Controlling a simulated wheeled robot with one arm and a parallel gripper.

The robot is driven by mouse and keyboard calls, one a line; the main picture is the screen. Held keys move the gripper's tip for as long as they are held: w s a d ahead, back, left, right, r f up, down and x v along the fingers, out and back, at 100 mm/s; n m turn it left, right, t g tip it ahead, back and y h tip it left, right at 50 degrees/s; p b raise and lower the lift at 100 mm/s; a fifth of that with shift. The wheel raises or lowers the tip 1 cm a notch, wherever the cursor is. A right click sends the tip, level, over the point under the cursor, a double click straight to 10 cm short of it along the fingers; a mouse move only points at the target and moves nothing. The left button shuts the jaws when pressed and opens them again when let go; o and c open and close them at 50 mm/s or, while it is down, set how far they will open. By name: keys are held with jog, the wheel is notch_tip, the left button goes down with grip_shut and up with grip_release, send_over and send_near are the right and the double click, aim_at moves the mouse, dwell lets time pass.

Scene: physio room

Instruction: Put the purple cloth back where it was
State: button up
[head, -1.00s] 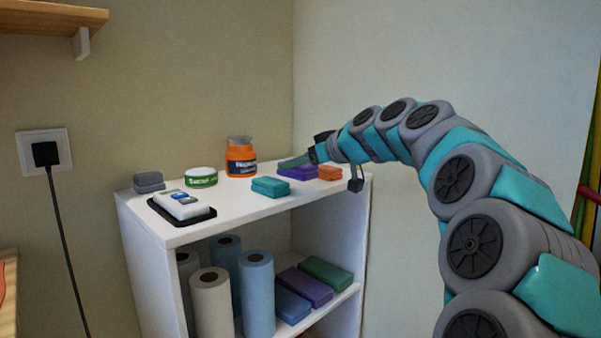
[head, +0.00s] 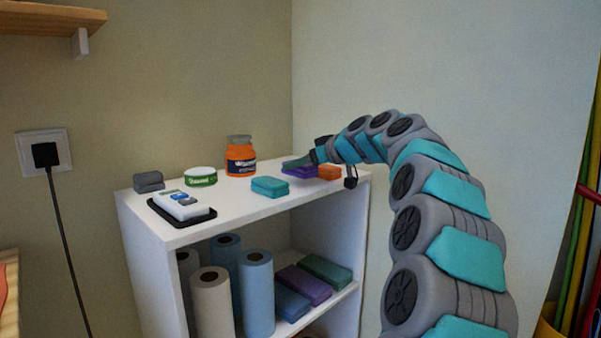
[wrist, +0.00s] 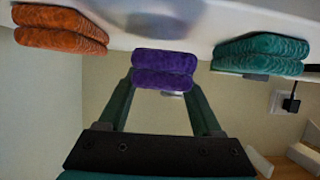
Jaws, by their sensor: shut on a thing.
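The folded purple cloth (head: 301,172) is at the back right of the white shelf unit's top, between a teal cloth and an orange cloth. My gripper (head: 305,163) reaches it from the right and partly hides it in the head view. In the wrist view the purple cloth (wrist: 164,75) sits between the two finger ends of my gripper (wrist: 163,85), which is shut on it. Whether the cloth touches the shelf top or hangs just above it, I cannot tell.
On the white top (head: 225,203) are a teal cloth (head: 270,187), an orange cloth (head: 329,172), an orange jar (head: 240,160), a green-white tin (head: 201,177), grey cloths (head: 149,182) and a black tray (head: 205,217). Below are paper rolls (head: 257,295) and folded cloths, one purple (head: 304,286).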

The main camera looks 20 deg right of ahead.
jog(key=shift+f, duration=1.2)
jog(key=shift+f, duration=0.15)
jog(key=o, duration=1.5)
jog(key=shift+r, duration=0.2)
jog(key=b+v, duration=0.1)
jog(key=v, duration=1.1)
